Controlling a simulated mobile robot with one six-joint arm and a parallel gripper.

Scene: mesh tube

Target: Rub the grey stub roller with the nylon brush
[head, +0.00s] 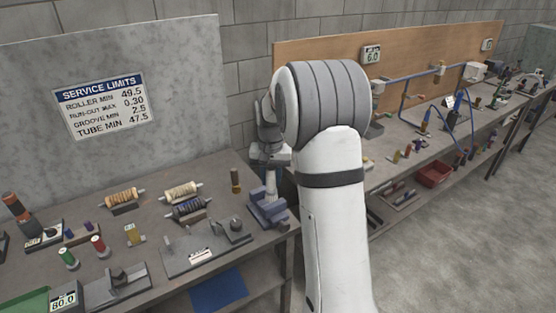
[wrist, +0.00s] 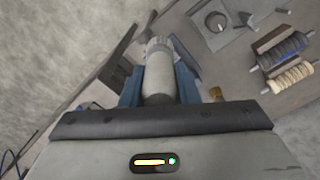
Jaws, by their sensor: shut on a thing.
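My gripper (head: 269,160) points down over the blue vise (head: 268,211) at the bench's right end. It is shut on a plain grey cylinder, which looks like the grey stub roller (wrist: 158,80). In the wrist view the cylinder lies between blue parts on both sides. A paler, rougher piece shows at its far end, and I cannot tell whether it is part of the cylinder or the nylon brush. In the head view a light grey piece stands between gripper and vise; contact there is unclear. I cannot pick out the nylon brush with certainty.
A brown and gold upright cylinder (head: 235,181) stands left of the vise. Several rollers, including a dark one (head: 189,208), rest on cradles further left. A grey plate fixture (head: 206,252) lies in front. The bench edge is close on the right.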

